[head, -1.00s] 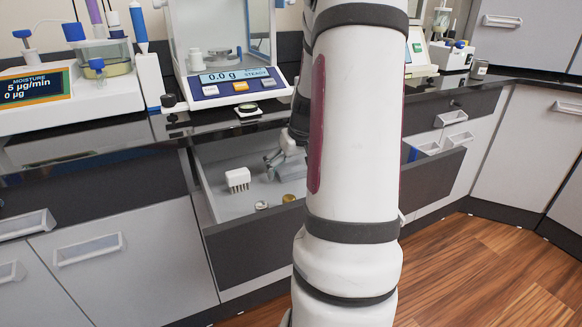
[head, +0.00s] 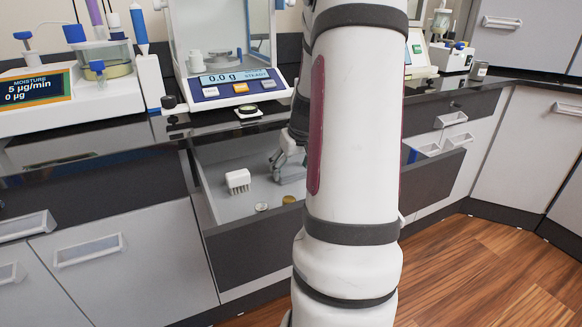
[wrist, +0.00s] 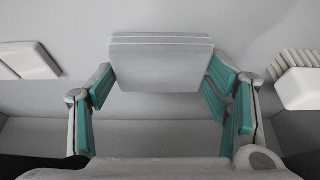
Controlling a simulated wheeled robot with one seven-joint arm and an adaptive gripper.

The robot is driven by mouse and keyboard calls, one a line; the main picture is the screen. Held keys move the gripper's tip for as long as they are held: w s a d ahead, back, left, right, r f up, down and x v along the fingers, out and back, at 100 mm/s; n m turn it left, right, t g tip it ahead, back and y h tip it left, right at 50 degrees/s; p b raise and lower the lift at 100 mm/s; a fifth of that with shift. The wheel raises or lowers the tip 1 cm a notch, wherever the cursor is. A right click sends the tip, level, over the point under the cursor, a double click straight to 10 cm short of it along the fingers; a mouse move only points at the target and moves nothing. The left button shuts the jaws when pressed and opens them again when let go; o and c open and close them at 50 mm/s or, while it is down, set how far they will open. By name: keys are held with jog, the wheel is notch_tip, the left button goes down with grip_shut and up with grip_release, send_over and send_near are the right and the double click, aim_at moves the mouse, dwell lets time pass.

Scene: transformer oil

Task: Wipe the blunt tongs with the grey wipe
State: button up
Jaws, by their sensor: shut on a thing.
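The grey wipe (wrist: 160,64), a folded flat pad with layered edges, is in the upper middle of the wrist view. My gripper (wrist: 162,84) has its teal-padded fingers at the left and right sides of the wipe and is shut on it. In the head view my gripper (head: 281,163) is low inside the open drawer, partly hidden by my arm. I cannot make out the blunt tongs in either view.
The open drawer (head: 240,244) holds a white brush (head: 238,180) left of my gripper and two small round items (head: 262,206) near its front. A balance (head: 238,88) stands on the counter above. A second drawer (head: 435,172) is open to the right.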

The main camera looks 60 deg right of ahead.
aim_at(291, 170)
jog(key=shift+r, duration=0.1)
jog(key=shift+r+p, duration=2.2)
jog(key=shift+r, duration=0.7)
